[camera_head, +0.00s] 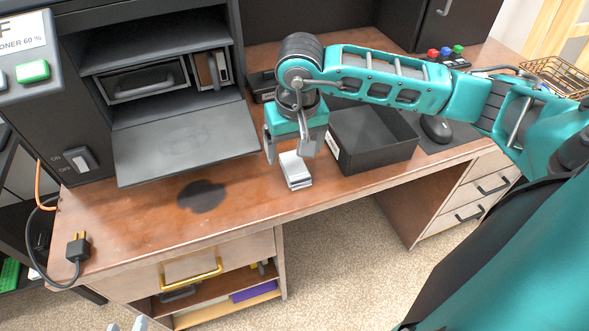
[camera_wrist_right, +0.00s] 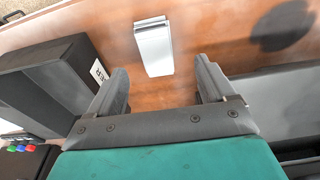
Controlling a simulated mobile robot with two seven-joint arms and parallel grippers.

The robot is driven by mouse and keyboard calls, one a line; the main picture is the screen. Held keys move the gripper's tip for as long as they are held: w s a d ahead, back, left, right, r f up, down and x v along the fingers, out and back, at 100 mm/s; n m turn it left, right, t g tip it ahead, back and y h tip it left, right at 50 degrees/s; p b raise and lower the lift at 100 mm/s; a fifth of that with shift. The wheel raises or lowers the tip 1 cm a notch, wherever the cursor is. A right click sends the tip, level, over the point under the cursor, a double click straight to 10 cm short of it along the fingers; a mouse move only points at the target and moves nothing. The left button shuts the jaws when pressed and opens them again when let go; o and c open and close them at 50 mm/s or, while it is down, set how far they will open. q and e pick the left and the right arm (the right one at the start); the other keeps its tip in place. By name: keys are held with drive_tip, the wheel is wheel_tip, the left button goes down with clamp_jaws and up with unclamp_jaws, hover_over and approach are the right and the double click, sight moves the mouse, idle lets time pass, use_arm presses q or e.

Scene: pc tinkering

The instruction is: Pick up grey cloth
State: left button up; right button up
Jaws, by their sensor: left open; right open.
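The grey cloth (camera_head: 296,170) is a small, folded, pale grey stack lying on the wooden desk near its front edge. It also shows in the right wrist view (camera_wrist_right: 154,48), just beyond and between the fingertips. My right gripper (camera_head: 288,150) points down above the cloth, its fingers open and apart on either side. In the right wrist view my right gripper (camera_wrist_right: 161,75) has nothing between its fingers. My left gripper (camera_head: 128,325) shows only as grey fingertips at the bottom edge, open, low in front of the desk and far from the cloth.
A black open box (camera_head: 372,140) stands close to the right of my right gripper. A printer (camera_head: 180,100) with its front flap lowered stands left. A dark stain (camera_head: 202,195) marks the desk (camera_head: 125,225). A mouse (camera_head: 436,129) lies right.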

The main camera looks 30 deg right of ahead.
sight(295, 166)
drive_tip(key=f, duration=0.4)
drive_tip(key=w+d+f, duration=0.1)
drive_tip(key=f, duration=0.1)
drive_tip(key=shift+f, duration=0.15)
drive_tip(key=shift+c, duration=0.2)
drive_tip(key=c, duration=1.1)
wheel_tip(295, 166, up, 20)
drive_tip(key=shift+r+p, duration=0.1)
drive_tip(key=shift+p, duration=0.8)
